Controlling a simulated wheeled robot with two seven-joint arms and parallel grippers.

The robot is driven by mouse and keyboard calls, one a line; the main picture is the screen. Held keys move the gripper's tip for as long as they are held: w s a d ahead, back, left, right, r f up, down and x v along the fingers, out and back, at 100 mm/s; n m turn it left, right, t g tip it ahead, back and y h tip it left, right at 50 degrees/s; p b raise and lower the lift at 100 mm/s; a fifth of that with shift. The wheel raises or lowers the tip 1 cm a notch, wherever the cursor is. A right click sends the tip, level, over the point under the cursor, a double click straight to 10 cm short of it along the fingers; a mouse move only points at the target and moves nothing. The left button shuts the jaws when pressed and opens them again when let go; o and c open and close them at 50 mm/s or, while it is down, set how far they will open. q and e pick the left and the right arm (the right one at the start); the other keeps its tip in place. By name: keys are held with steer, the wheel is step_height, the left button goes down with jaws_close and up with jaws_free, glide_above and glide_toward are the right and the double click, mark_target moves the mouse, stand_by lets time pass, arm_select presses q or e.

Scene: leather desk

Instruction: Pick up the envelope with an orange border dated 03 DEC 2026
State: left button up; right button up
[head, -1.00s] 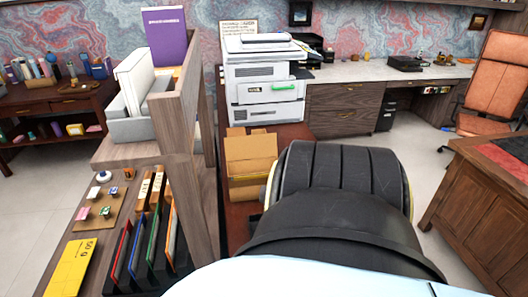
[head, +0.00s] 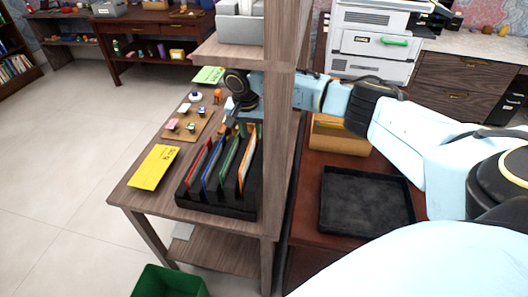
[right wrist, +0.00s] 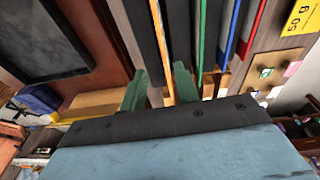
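An orange-bordered envelope (head: 247,164) stands on edge in the rightmost slot of a black rack (head: 217,207). It also shows edge-on in the right wrist view (right wrist: 157,38). I cannot read a date on it. Red (head: 199,165), blue (head: 213,168) and green (head: 230,165) edged envelopes stand to its left. My right gripper (head: 238,124) is at the far end of the rack. In the right wrist view its green fingers (right wrist: 160,88) are apart, with the orange edge running ahead between them and no clear contact. My left gripper is not in view.
A wooden upright (head: 279,150) stands right beside the rack, and my right arm reaches past it. A yellow card (head: 154,167) and a board with small stamps (head: 187,124) lie to the left. An empty black tray (head: 366,203) lies on the right desk.

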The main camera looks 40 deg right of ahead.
mark_target(249, 146)
steer(key=shift+y, duration=0.3)
steer(key=f, duration=0.6)
steer(key=shift+a+f, duration=0.4)
jaws_close()
